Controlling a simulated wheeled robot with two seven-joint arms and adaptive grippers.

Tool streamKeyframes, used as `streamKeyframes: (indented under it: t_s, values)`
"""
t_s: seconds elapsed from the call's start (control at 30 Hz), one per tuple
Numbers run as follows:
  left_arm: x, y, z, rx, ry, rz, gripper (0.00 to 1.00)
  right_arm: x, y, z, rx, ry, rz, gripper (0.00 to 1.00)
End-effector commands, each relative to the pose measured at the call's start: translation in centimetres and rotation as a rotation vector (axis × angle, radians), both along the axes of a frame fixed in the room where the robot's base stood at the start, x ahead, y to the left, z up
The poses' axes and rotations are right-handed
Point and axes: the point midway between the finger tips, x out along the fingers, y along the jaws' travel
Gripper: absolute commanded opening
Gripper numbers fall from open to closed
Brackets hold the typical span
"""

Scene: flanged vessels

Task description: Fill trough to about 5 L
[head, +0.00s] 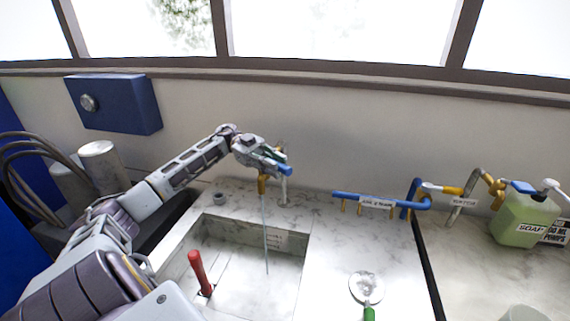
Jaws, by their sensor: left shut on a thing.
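The marble trough (220,262) is sunk in the counter at the lower middle, with a small label on its far inner wall. A brass tap (262,187) with a blue handle (285,170) stands behind it. A thin stream of water (266,235) runs from its spout down into the trough. The water level in the trough is hard to tell. My left gripper (281,166) is shut on the blue handle. A red-handled lever (200,272) stands in the trough's near left part. My right gripper is not in view.
A blue pipe with several brass outlets (380,202) lies right of the trough. A green soap bottle (524,218) stands far right. A round strainer with a green handle (367,288) lies on the counter. A blue box (115,105) is on the wall.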

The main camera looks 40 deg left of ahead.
Motion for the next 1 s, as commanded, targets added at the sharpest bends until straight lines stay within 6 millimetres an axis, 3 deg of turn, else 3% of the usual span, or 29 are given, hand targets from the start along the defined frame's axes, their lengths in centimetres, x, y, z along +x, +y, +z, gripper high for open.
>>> streamKeyframes:
  t_s: [0.47,0.5,0.63,0.73,1.0]
  values:
    - [-0.3,0.4,0.1,0.0,-0.001,-0.007,0.0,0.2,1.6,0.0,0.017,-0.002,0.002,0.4]
    - [-0.3,0.4,0.1,0.0,-0.001,-0.007,0.19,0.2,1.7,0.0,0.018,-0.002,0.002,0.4]
    - [-0.3,0.4,0.1,0.0,-0.001,-0.007,0.36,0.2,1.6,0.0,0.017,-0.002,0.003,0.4]
    - [-0.3,0.4,0.1,0.0,-0.001,-0.007,0.42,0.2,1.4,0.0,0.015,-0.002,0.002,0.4]
    - [-0.3,0.4,0.0,0.0,0.0,-0.007,0.42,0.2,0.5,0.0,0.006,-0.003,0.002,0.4]
